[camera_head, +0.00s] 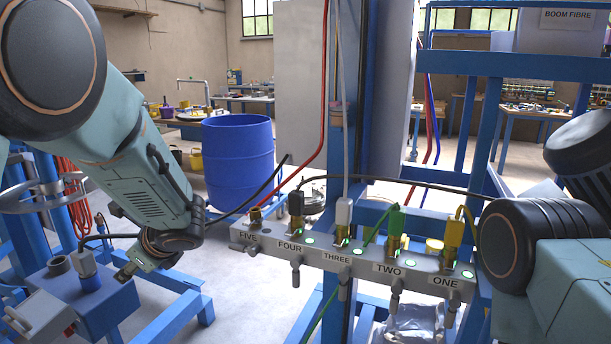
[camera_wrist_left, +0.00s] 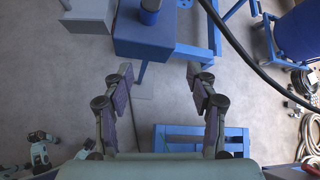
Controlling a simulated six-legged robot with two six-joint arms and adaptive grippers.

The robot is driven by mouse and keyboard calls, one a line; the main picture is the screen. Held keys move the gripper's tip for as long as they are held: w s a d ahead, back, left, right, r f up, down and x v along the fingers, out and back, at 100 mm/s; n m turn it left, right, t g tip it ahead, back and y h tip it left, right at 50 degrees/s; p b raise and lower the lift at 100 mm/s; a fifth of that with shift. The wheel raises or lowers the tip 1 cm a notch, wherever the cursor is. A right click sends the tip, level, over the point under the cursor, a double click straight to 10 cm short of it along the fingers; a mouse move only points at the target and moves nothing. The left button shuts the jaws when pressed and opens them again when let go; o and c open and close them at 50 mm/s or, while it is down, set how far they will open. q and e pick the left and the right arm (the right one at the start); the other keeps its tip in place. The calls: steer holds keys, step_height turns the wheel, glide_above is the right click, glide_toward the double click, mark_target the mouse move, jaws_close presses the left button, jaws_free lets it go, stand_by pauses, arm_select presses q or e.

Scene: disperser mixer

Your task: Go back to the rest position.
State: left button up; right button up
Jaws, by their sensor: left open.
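My left gripper (camera_head: 132,268) hangs at the end of the left arm, left of the grey manifold. The grey manifold (camera_head: 318,256) has ports labelled FIVE to ONE. FIVE shows a brass fitting (camera_head: 256,217). A dark plug (camera_head: 296,205) is at FOUR, a grey plug (camera_head: 343,212) at THREE, a green plug (camera_head: 395,223) at TWO and a yellow plug (camera_head: 455,234) at ONE. My right arm comes in at the right; its gripper is out of view.
A blue box (camera_head: 88,300) with a grey plug (camera_head: 85,263) stands left of my left gripper; a black cable (camera_head: 262,190) runs across behind the arm. A blue barrel (camera_head: 238,160) stands behind. Blue frame posts rise behind the manifold.

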arm_select(q)
steer(key=s+d+f+n+g+h, duration=0.1)
steer(key=s+d+f+n+h, duration=0.45)
steer(key=s+d+f, duration=0.35)
steer(key=s+d+f+n+g+h, duration=0.1)
steer(key=s+d+f+n+h, duration=0.45)
steer(key=f, duration=0.65)
steer(key=s+a+f+n+g, duration=0.1)
steer(key=s+f+n, duration=0.2)
steer(key=s, duration=0.5)
steer(key=s+a+f+n+g+y, duration=0.1)
steer(key=s+f+n, duration=0.1)
steer(key=s, duration=0.7)
steer(key=s+a+f+n+g+y, duration=0.1)
steer(key=s+a+f+n, duration=0.1)
steer(key=s, duration=0.6)
steer(key=f+n, duration=0.1)
steer(key=n, duration=0.1)
steer(key=shift+s+f+n+b, duration=0.3)
steer(key=shift+s+a, duration=0.1)
steer(key=shift+a, duration=0.05)
